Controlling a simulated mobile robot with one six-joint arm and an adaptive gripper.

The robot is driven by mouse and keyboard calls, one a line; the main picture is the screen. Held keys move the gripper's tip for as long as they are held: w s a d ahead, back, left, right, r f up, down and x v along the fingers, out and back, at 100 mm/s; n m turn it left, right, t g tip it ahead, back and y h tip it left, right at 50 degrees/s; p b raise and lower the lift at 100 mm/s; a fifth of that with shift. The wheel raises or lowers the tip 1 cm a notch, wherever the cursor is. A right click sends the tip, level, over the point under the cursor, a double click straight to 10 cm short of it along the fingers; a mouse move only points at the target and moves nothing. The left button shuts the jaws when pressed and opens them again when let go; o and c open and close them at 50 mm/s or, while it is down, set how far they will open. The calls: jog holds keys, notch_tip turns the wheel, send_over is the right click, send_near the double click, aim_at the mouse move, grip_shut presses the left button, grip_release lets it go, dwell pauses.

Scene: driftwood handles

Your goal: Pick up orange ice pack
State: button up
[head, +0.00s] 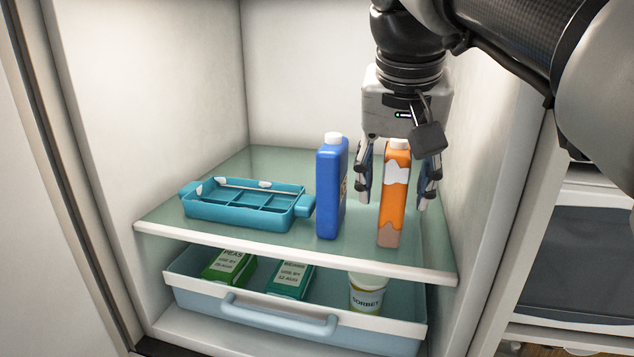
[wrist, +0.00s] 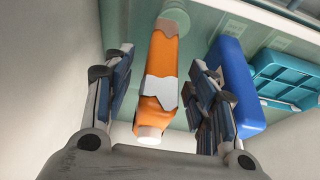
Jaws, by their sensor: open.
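The orange ice pack (head: 393,205) stands upright on the glass shelf, with a white cap, a pale patch and a brownish lower part. In the wrist view the orange ice pack (wrist: 160,75) lies between my two fingers, its white cap toward the camera. My gripper (head: 399,197) points down around its upper part, one finger to each side. The gripper (wrist: 163,95) is open, and gaps show between the fingers and the pack in the wrist view.
A blue ice pack (head: 328,190) stands upright just left of my left finger. A teal divided tray (head: 240,214) lies further left on the glass shelf (head: 280,245). Below, a drawer (head: 270,315) holds a green peas box (head: 228,267), a beans box (head: 290,281) and a sorbet tub (head: 367,296). The cabinet wall is close on the right.

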jog(key=w, duration=0.1)
jog(key=w+d+p, duration=0.1)
jog(key=w, duration=0.1)
jog(key=shift+w+d, duration=0.1)
jog(key=shift+w, duration=0.05)
jog(key=x, duration=0.3)
jog(key=shift+w, duration=0.1)
jog(key=shift+c, duration=1.4)
grip_shut()
